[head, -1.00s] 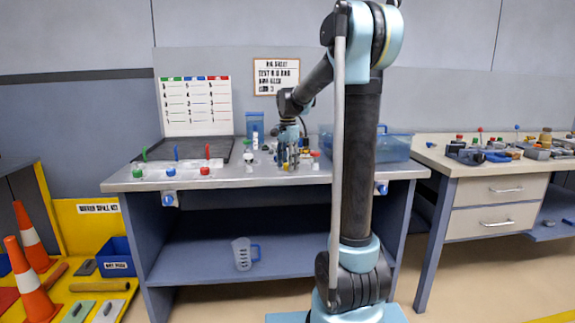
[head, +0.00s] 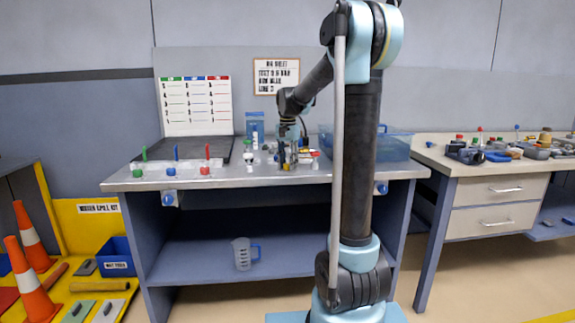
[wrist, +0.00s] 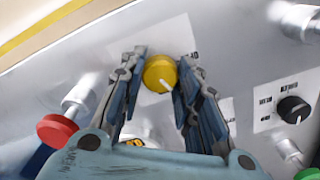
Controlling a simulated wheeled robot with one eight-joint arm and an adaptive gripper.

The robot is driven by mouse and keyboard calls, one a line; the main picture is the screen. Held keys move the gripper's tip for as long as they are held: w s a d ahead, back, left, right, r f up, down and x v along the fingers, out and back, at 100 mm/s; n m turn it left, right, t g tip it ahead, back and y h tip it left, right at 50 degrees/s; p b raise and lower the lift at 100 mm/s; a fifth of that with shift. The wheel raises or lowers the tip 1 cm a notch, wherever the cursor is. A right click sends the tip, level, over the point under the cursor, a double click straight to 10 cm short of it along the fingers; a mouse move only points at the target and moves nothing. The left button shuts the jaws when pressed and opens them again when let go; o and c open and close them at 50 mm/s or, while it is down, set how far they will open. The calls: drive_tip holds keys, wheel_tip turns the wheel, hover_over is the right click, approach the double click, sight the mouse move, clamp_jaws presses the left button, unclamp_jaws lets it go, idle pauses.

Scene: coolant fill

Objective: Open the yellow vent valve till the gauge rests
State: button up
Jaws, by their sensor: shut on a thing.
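The yellow vent valve (wrist: 160,74) is a round knob with a white pointer line, in the upper middle of the wrist view. The pointer slants toward the lower right. My gripper (wrist: 162,78) is shut on the yellow knob, with one dark blue finger on each side of it. In the head view my gripper (head: 287,160) reaches down onto the bench top, and the yellow knob there is too small and covered to make out. I cannot pick out the gauge in either view.
A red cap (wrist: 57,130) stands left of my gripper and a black knob (wrist: 293,109) to its right in the wrist view. A blue clear bin (head: 398,147) is on the bench's right side. A jug (head: 242,254) stands on the shelf.

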sight(288, 164)
drive_tip(key=n, duration=0.6)
drive_tip(key=shift+w+n, duration=0.1)
drive_tip(key=shift+n, duration=0.2)
drive_tip(key=n, duration=0.6)
idle(0.4)
drive_tip(key=o, duration=1.1)
drive_tip(key=shift+c, duration=0.2)
wheel_tip(288, 164, up, 12)
